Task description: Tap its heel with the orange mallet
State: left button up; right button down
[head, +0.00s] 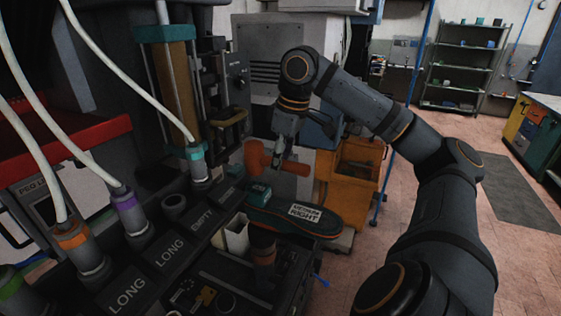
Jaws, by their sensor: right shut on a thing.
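My right gripper (281,155) is shut on the handle of the orange mallet (257,158). The mallet's thick head is to the left of the fingers, and the handle end sticks out to the right. Below the mallet lies a long dark shoe sole (325,222) with a teal edge and a white label reading MEDIUM RIGHT. A teal heel block (258,194) sits at its left end, below the mallet head. The mallet appears above the heel with a gap; the exact distance is hard to tell. My left gripper is out of view.
A press with a teal-capped column (170,80) stands at the left. Sockets labelled LONG (127,295) and EMPTY line the front left, with hoses above. An orange cabinet (350,180) stands behind the sole. Open floor and a shelf rack (465,65) are to the right.

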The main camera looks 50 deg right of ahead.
jog(key=shift+w+f, duration=0.1)
jog(key=shift+f, duration=0.05)
notch_tip(320, 180, down, 5)
jog(key=b, duration=0.5)
notch_tip(320, 180, up, 5)
jog(key=p, duration=0.4)
jog(key=shift+p, duration=0.4)
jog(key=shift+f, duration=0.1)
